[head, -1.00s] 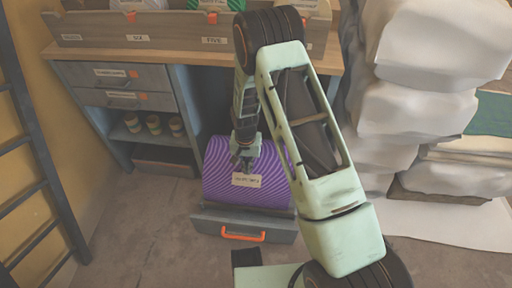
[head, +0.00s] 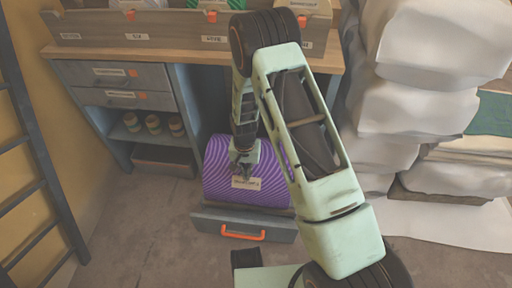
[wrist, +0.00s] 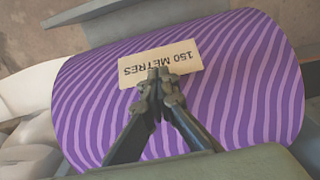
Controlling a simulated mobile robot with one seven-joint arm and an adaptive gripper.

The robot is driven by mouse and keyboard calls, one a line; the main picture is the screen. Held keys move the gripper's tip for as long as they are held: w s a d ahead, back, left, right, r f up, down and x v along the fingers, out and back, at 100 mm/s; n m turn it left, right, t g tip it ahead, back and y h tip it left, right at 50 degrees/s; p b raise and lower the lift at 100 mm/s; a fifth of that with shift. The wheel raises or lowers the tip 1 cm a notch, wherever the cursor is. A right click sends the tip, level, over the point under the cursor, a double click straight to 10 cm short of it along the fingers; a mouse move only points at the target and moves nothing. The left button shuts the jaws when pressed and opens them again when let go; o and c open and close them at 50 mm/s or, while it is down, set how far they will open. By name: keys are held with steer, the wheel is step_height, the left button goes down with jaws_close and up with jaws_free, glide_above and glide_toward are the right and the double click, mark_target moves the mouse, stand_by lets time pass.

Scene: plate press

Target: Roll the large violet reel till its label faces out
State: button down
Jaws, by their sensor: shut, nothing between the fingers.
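The large violet reel (head: 222,186) with wavy stripes lies on its side on a low grey drawer-like base (head: 205,221). Its cream label (head: 246,183) is on the side toward the head camera. In the wrist view the reel (wrist: 240,100) fills most of the picture, and its label (wrist: 180,58) reads "150 METRES" upside down. My gripper (head: 244,173) is shut and empty, its tips at the label's edge in the picture. The fingertips (wrist: 161,76) overlap the label's lower edge in the wrist view. I cannot tell whether they touch the reel.
A workbench (head: 190,54) with labelled bins stands behind, with drawers (head: 118,76) and small pots (head: 153,124) at the left. A ladder (head: 50,190) leans at far left. The floor (head: 140,235) at front left is clear.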

mark_target(246, 191)
steer(key=shift+s+f, duration=0.15)
steer(key=shift+f, duration=0.1)
steer(key=shift+s+a+f+b, duration=0.1)
steer(key=shift+s+f+b, duration=0.35)
steer(key=shift+s+f, duration=0.2)
steer(key=shift+f, duration=0.1)
stand_by(0.4)
steer(key=shift+s+a+f+b, duration=0.1)
steer(key=shift+s+f+b, duration=0.4)
steer(key=shift+f, duration=0.3)
steer(key=shift+r, duration=0.15)
step_height(246, 191, up, 7)
steer(key=s+p, duration=0.2)
steer(key=p, duration=0.3)
steer(key=shift+s+a, duration=0.15)
steer(key=shift+a, duration=0.1)
stand_by(0.3)
